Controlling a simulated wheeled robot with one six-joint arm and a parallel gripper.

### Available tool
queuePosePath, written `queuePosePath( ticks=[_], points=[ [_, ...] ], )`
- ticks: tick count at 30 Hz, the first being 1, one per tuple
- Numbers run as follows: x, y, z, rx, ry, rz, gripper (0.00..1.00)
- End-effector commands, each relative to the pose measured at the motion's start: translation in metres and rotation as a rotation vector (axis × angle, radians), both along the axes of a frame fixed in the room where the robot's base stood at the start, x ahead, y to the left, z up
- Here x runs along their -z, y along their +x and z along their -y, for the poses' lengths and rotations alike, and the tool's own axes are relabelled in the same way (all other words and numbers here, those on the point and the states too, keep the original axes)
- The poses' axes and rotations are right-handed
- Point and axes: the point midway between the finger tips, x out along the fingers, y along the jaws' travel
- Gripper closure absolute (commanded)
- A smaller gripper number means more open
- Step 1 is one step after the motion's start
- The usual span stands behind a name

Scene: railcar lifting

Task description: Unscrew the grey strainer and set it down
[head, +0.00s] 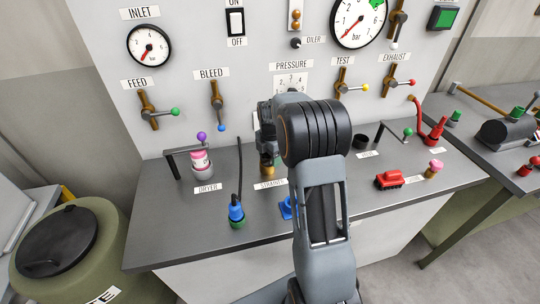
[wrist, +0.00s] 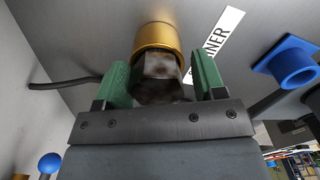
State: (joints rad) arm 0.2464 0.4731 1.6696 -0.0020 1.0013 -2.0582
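The grey strainer (wrist: 157,78) is a dark, faceted, hex-like piece against a brass collar (wrist: 160,37) in the wrist view. My gripper (wrist: 163,82) has its two green fingers on either side of it. A narrow gap shows beside each finger, wider on the right, so the fingers look open around the strainer, not shut on it. In the head view my arm hides most of this spot. Only a bit of brass (head: 267,171) shows above the partly covered STRAINER label (head: 268,184).
A blue flanged socket (wrist: 290,62) is close by on the right in the wrist view. A black hose with a blue connector (head: 236,211) stands left of my arm. The dryer (head: 201,163), a red block (head: 389,179) and panel valves surround the bench top (head: 170,242). Its front-left is clear.

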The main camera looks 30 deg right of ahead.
Motion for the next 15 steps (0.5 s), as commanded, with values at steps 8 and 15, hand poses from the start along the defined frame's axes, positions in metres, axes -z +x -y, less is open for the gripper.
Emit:
queuePosePath(
  ticks=[8,15],
  points=[
    [-0.0008,0.0003,-0.0004,0.470,0.000,0.001,0.36],
    [-0.0008,0.0002,0.0001,0.878,-0.001,0.002,0.36]
  ],
)
